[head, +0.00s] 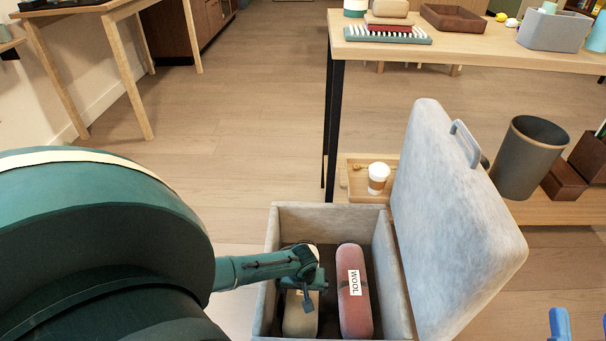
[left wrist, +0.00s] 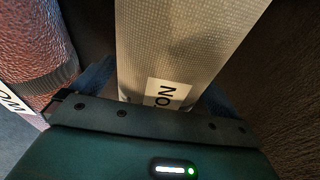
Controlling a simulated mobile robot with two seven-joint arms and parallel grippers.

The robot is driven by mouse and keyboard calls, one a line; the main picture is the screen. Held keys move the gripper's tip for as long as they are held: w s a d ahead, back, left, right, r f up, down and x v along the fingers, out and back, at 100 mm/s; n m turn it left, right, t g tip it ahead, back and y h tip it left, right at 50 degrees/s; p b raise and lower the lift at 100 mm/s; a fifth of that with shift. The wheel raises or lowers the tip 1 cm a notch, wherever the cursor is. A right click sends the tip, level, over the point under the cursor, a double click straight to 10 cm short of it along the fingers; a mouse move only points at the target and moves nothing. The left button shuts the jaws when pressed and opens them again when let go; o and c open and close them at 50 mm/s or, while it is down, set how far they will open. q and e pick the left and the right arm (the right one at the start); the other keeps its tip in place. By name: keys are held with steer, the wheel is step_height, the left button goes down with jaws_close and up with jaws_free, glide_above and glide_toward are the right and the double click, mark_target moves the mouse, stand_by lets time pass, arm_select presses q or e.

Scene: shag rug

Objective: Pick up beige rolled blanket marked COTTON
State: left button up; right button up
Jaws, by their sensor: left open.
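The beige rolled blanket (head: 300,317) lies in the open grey storage box beside a pink rolled blanket. My left gripper (head: 303,285) is over it and hides its middle. In the left wrist view the beige blanket (left wrist: 180,40) runs between the two blue fingers, one at each side. Its white label shows only the letters "TON"; the rest is hidden by the gripper body. The left gripper is open around the roll, and I cannot tell whether the fingers touch it. My right gripper (head: 582,326) shows two blue fingertips apart at the bottom right edge, with nothing visible between them.
The pink blanket (head: 354,300) labelled WOOL lies close to the right, also in the left wrist view (left wrist: 35,45). The box's walls (head: 330,216) surround both, and its lid (head: 450,215) stands raised at right. A table (head: 470,46) stands behind.

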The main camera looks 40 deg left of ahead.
arm_select(q)
steer(key=shift+r, duration=0.1)
steer(key=c, duration=1.4)
